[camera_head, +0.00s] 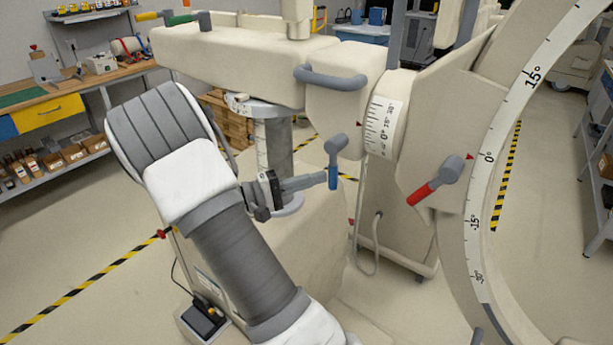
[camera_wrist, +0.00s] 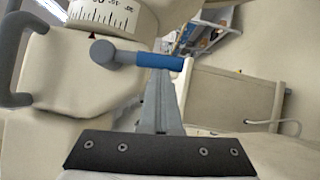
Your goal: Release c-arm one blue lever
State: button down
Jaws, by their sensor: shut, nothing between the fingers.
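The blue lever (camera_head: 333,178) hangs down from a grey knob on the side of the c-arm one body (camera_head: 340,105). In the wrist view, the blue lever (camera_wrist: 160,61) runs sideways from its round grey pivot. My gripper (camera_head: 322,179) is shut and empty, with its fingertips beside the lower blue part of the lever. In the wrist view, the fingers of my gripper (camera_wrist: 172,78) reach up to the lever's free end. They look very close to it or touching; I cannot tell which.
A red lever (camera_head: 421,193) sits to the right on the same machine, beside the large C-shaped arc (camera_head: 486,180). A grey handle bar (camera_head: 330,77) is above the blue lever. A workbench (camera_head: 60,100) stands at the left. A cable loop (camera_head: 365,250) hangs below.

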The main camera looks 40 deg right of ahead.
jog(key=shift+s+d+f+n+t+h, duration=0.1)
jog(key=shift+s+d+n+t+h, duration=0.2)
jog(key=shift+s+n+h, duration=0.75)
jog(key=shift+s+d+f+n+t+h, duration=0.1)
jog(key=shift+s+d+n+h, duration=0.25)
jog(key=shift+s+n, duration=0.75)
jog(key=shift+w+r+n, duration=0.1)
jog(key=shift+w+n, duration=0.25)
jog(key=shift+n, duration=0.1)
jog(key=w+f+b+v, duration=0.1)
jog(key=w+b+v, duration=0.1)
jog(key=v, duration=1.1)
jog(key=shift+w+d, duration=0.3)
jog(key=shift+d, duration=0.15)
jog(key=shift+s, duration=0.1)
